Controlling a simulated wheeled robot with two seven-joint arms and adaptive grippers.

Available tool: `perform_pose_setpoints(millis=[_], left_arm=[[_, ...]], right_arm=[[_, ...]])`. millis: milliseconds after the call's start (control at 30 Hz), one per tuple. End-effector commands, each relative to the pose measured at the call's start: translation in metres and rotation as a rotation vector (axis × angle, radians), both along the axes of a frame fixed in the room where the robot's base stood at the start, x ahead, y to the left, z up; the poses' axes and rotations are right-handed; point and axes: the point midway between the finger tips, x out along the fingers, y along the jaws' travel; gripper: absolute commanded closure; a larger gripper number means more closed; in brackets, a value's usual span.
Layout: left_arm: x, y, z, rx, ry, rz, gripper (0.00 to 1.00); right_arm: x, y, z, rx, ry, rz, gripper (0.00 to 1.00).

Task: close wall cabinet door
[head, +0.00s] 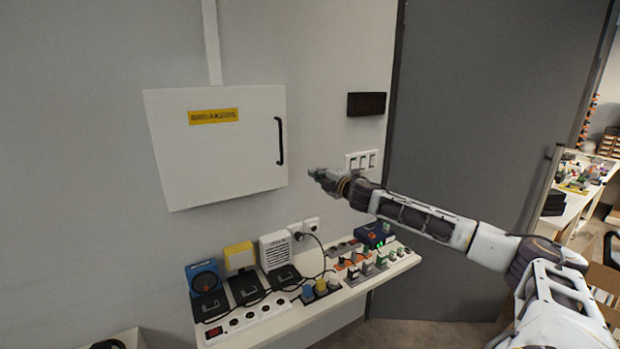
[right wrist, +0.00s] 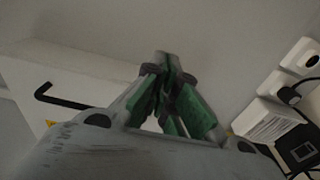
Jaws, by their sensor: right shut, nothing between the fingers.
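The white wall cabinet (head: 215,155) hangs on the grey wall at the left in the head view. Its door carries a yellow "BREAKERS" label (head: 213,116) and a black handle (head: 280,141) near its right edge. The door looks shut or nearly shut; I cannot tell if a small gap is left. In the right wrist view the cabinet (right wrist: 75,72) and its handle (right wrist: 70,100) show at the left. My right gripper (head: 314,174) is shut and empty, to the right of the cabinet and below handle height; its green fingers (right wrist: 168,95) show close together. My left gripper is out of view.
A white shelf (head: 340,294) below holds several devices, plugs and cables. White switches (head: 360,160) and a black panel (head: 366,104) are on the wall behind the right gripper. Sockets (head: 304,228) sit below the cabinet. A grey door (head: 480,130) stands at the right.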

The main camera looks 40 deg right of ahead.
Motion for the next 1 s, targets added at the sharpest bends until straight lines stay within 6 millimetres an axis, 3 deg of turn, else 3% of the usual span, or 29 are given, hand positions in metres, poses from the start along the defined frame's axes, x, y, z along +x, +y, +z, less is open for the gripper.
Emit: perform_pose_setpoints(millis=[400, 1000], left_arm=[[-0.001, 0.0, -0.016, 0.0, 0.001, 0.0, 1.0], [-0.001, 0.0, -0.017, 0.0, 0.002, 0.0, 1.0]], right_arm=[[-0.01, -0.026, -0.001, -0.002, 0.0, 0.0, 1.0], [-0.011, -0.029, 0.0, -0.001, 0.0, 0.001, 1.0]])
